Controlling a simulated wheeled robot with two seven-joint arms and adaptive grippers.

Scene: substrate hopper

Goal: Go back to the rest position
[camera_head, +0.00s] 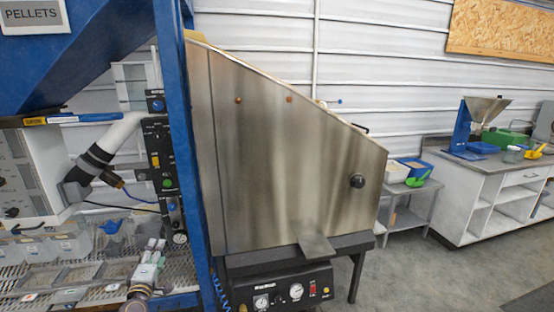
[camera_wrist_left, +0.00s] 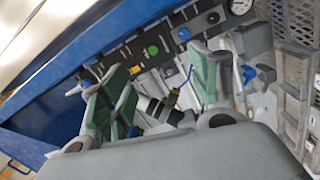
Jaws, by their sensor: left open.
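My left gripper (camera_head: 151,256) is low at the left in the head view, over the perforated metal deck (camera_head: 75,275) inside the blue frame. In the left wrist view its two green-padded fingers (camera_wrist_left: 158,75) stand wide apart with nothing between them. Behind them are the black panel with a green button and a pale pipe with a black collar. Whether the gripper touches the deck cannot be told. My right gripper is in neither view.
A blue post (camera_head: 184,150) stands just right of my left gripper. Beyond it is a large steel hopper (camera_head: 285,160) above a black control box (camera_head: 280,290). Several clear bins (camera_head: 40,247) sit left of the gripper. A workbench (camera_head: 490,185) stands far right, with open floor before it.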

